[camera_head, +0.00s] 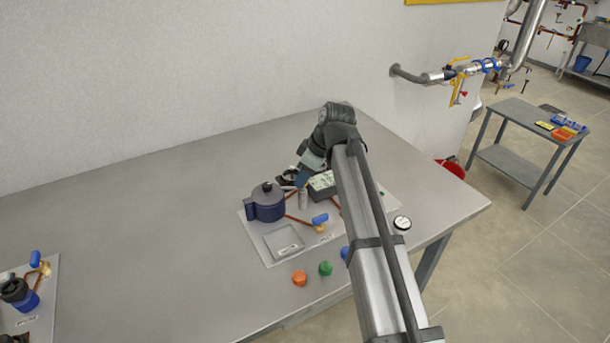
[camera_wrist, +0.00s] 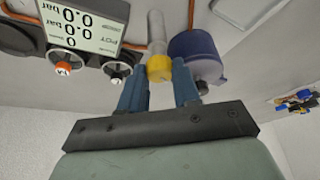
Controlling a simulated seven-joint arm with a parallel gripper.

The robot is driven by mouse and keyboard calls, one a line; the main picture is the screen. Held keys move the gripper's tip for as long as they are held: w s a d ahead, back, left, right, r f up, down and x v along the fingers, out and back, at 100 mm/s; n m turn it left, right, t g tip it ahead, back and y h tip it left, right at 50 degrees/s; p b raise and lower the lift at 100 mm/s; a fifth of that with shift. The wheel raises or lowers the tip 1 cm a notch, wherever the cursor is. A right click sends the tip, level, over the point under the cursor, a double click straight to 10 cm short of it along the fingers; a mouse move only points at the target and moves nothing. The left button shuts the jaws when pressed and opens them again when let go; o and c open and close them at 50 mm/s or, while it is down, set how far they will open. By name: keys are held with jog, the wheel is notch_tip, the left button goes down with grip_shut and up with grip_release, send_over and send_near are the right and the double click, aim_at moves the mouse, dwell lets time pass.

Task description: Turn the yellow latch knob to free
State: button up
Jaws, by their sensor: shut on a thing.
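The yellow latch knob (camera_wrist: 160,68) shows in the wrist view at the end of a pale cylinder (camera_wrist: 156,32). My gripper (camera_wrist: 159,82) has its two blue fingers on either side of the knob and is shut on it. In the head view my gripper (camera_head: 302,179) reaches down at the back of the panel, beside the dark blue pot-like vessel (camera_head: 266,205). The knob itself cannot be made out in the head view. The knob's turn angle cannot be told.
A display box (camera_wrist: 88,25) with a readout, an orange-marked knob (camera_wrist: 62,68) and a black knob (camera_wrist: 117,72) sit close left of my fingers in the wrist view. A blue-handled valve (camera_head: 320,219) stands on the panel. Orange (camera_head: 299,278) and green (camera_head: 325,268) caps lie in front. The table's left middle is clear.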

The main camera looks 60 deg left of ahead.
jog(key=m, duration=0.1)
jog(key=m+t, duration=0.1)
jog(key=m, duration=0.1)
jog(key=shift+s+d+m, duration=0.1)
jog(key=shift+s+m, duration=0.05)
jog(key=shift+m, duration=0.15)
jog(key=m+t, duration=0.2)
jog(key=m, duration=0.2)
jog(key=shift+s+m+y, duration=0.1)
jog(key=shift+m+y, duration=0.2)
jog(key=shift+y, duration=0.1)
jog(key=m+t, duration=0.1)
jog(key=m, duration=0.3)
jog(key=shift+s+t+h, duration=0.15)
jog(key=shift+t+h, duration=0.15)
jog(key=shift+t, duration=0.1)
jog(key=shift+m+t+h, duration=0.4)
jog(key=shift+m+t, duration=0.1)
jog(key=shift+m, duration=1.6)
jog(key=o, duration=1)
jog(key=shift+o, duration=0.2)
jog(key=shift+s, duration=0.1)
